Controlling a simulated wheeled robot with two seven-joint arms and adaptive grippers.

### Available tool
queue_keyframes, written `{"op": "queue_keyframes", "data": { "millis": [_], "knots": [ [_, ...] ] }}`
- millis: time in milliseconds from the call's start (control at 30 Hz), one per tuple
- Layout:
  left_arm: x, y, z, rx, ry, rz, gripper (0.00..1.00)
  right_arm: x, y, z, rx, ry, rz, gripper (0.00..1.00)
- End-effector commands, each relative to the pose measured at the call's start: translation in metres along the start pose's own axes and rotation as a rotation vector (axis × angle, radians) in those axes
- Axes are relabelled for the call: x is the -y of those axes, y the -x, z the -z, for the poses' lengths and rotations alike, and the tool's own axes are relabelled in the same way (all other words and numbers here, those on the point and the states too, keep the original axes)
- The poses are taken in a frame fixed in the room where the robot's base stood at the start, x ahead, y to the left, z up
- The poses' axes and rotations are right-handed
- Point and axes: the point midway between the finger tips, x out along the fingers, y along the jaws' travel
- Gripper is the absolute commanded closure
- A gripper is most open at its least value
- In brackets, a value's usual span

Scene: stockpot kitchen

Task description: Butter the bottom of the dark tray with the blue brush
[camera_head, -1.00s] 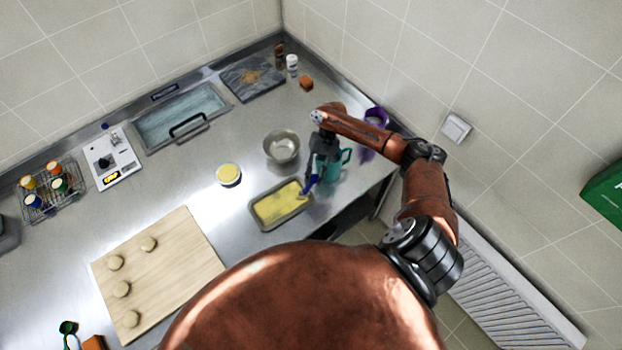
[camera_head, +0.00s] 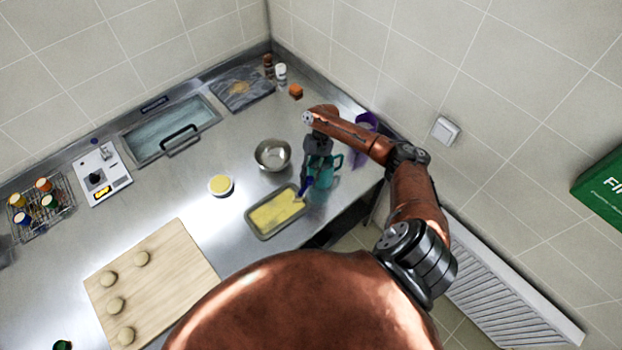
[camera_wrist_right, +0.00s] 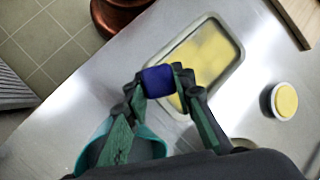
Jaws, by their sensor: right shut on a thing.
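The dark tray (camera_head: 250,222) lies on the steel counter, its bottom largely covered by patchy yellow. It also shows in the right wrist view (camera_wrist_right: 240,52). My right gripper (camera_head: 310,178) is shut on the blue brush (camera_wrist_right: 158,81), over the tray's right end in the head view. The brush's blue part also shows in the head view (camera_head: 303,189). Its tip is hidden, so I cannot tell whether it touches the tray. A round dish of yellow butter (camera_head: 220,186) stands left of the tray and shows in the right wrist view (camera_wrist_right: 284,101). My left gripper is not in view.
A teal mug (camera_head: 335,163) stands close beside my right gripper. A metal bowl (camera_head: 272,154) is behind the tray, and a purple container (camera_head: 365,122) is by the wall. A wooden board (camera_head: 180,260) with several round pieces lies at left. The counter's front edge is near the tray.

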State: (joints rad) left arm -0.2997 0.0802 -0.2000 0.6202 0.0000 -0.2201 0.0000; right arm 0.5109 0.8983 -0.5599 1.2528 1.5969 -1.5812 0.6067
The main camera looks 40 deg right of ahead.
Motion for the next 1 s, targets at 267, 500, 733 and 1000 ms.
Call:
{"op": "queue_keyframes", "data": {
  "millis": [267,500,733,1000],
  "knots": [
    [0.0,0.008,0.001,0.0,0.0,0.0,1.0,0.02,-0.013,-0.008,0.002,0.002,0.001,1.0],
    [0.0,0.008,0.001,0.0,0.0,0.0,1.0,0.026,-0.016,-0.01,0.003,0.001,0.001,1.0],
    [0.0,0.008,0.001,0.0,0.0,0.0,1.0,0.042,-0.024,-0.015,0.002,0.002,0.002,1.0],
    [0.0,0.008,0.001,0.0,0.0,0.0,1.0,0.053,-0.029,-0.019,0.002,0.001,0.001,1.0]
  ]
}}
